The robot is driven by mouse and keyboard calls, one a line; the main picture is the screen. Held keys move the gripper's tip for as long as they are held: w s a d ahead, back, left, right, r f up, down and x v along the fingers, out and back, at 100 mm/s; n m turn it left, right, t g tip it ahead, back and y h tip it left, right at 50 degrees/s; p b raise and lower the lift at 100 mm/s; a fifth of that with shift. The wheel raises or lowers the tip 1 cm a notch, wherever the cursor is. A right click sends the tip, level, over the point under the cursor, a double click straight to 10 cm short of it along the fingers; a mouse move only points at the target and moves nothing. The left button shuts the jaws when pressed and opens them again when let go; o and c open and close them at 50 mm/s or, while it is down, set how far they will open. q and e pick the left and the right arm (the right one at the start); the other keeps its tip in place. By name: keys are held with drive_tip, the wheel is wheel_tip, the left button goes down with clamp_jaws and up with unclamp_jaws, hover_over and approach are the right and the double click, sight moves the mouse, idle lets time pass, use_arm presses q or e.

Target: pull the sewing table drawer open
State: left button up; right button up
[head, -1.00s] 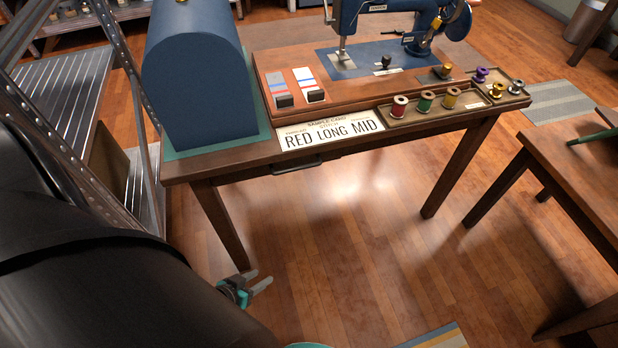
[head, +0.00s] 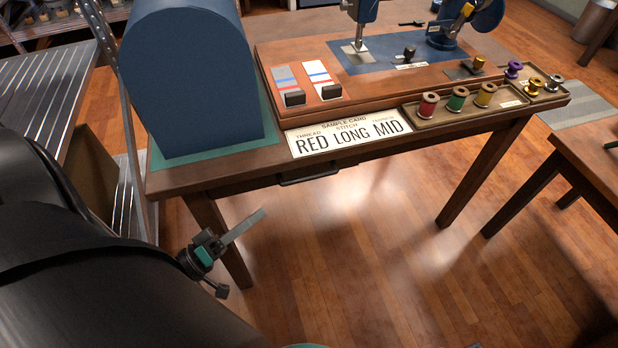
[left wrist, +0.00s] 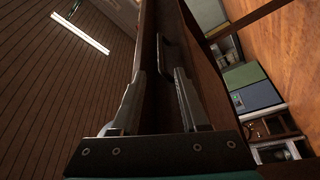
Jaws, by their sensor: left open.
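The wooden sewing table (head: 400,150) stands ahead in the head view. A dark bar handle (head: 310,175) is on the drawer front under its near edge, below the sample card. The drawer looks closed, flush with the table's apron. My left gripper (head: 258,216) is open and empty, below and left of the handle, apart from it. In the left wrist view, its two fingers (left wrist: 161,72) point at the table's edge, with the dark handle (left wrist: 174,52) just beyond the tips.
A blue domed cover (head: 190,85) stands on the table's left end. The sample card (head: 350,137) reads RED LONG MID. A tray of thread spools (head: 450,112) sits at the near edge. Another wooden table (head: 590,165) is at the right. The floor (head: 350,270) in front is clear.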

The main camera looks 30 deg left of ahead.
sight(309, 176)
use_arm(q)
drive_tip(key=b+x, duration=0.1)
drive_tip(key=x, duration=1.2)
drive_tip(key=shift+f+b, duration=0.1)
drive_tip(key=shift+b, duration=0.3)
drive_tip(key=shift+w+d+r, duration=0.2)
drive_tip(key=shift+w, duration=0.4)
use_arm(e)
drive_tip(key=shift+w+a+r+t, duration=0.15)
drive_tip(key=shift+r+t, duration=0.15)
drive_tip(key=shift+r, duration=0.6)
drive_tip(key=shift+w+a+r+t, duration=0.1)
drive_tip(key=shift+r+t, duration=0.2)
drive_tip(key=shift+r, duration=0.55)
use_arm(q)
drive_tip(key=shift+c, duration=0.4)
clamp_jaws()
